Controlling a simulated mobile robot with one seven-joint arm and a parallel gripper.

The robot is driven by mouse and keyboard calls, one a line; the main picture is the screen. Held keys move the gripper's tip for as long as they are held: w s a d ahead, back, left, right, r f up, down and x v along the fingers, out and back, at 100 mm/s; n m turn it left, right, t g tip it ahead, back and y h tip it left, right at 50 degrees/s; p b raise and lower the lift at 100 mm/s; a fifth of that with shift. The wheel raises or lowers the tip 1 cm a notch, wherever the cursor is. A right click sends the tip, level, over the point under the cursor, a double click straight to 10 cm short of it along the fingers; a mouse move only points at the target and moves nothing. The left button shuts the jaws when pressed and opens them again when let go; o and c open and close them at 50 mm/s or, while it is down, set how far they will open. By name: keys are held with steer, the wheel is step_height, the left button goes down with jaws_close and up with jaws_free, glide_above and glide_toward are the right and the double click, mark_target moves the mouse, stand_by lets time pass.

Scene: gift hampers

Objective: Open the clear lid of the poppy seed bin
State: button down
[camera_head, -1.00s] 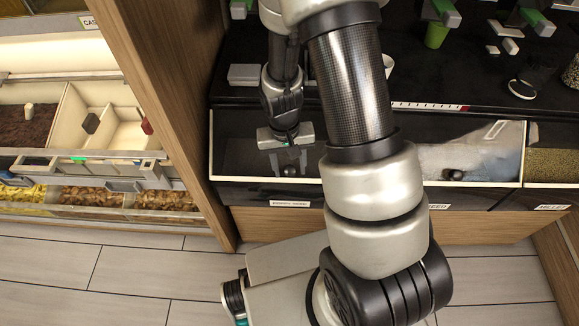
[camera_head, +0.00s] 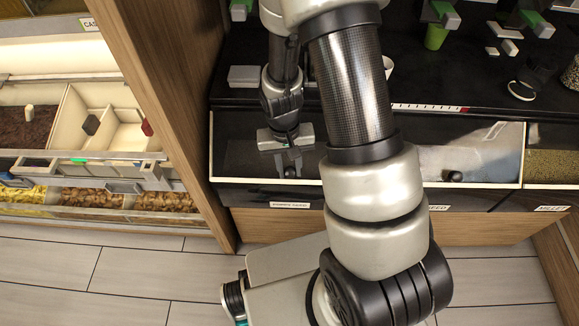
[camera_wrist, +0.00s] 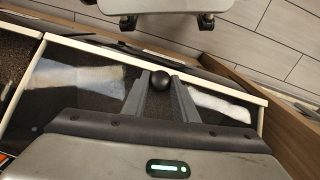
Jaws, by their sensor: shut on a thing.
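The poppy seed bin (camera_head: 232,185) is the left black bin of the row, with a label on its front that is too small to read surely. Its clear lid (camera_head: 238,150) lies over dark contents and looks closed; it also shows in the wrist view (camera_wrist: 88,101). A round black knob (camera_wrist: 159,80) sits near the lid's front edge. My gripper (camera_head: 290,168) is above the front part of this lid. In the wrist view my gripper (camera_wrist: 160,84) has its two fingers shut on the knob, one on each side.
A wooden divider (camera_head: 160,110) stands close to the left of the bin. A neighbouring bin with its own black knob (camera_head: 452,176) lies to the right. A black counter (camera_head: 300,90) with a white cup and small items is behind. Tiled floor is in front.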

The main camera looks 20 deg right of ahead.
steer(key=shift+r, duration=0.2)
steer(key=shift+s+a+r+g+p, duration=0.15)
steer(key=shift+r+g+p, duration=0.45)
steer(key=shift+p, duration=0.4)
steer(key=w+d+r+p, duration=0.1)
steer(key=w+r+p, duration=0.1)
steer(key=r+p, duration=0.3)
steer(key=w+d+r+g+y+p, duration=0.1)
steer(key=w+r+p, duration=0.2)
steer(key=r+p, duration=0.3)
step_height(320, 180, up, 6)
steer(key=shift+f+g, duration=0.15)
steer(key=shift+g, duration=0.15)
steer(key=c, duration=2.3)
jaws_free()
steer(key=shift+f, duration=0.2)
steer(key=o, duration=0.7)
steer(key=shift+s, duration=0.1)
steer(key=shift+o, duration=1)
steer(key=shift+a, duration=0.1)
steer(key=v, duration=1.7)
steer(key=shift+r, duration=0.25)
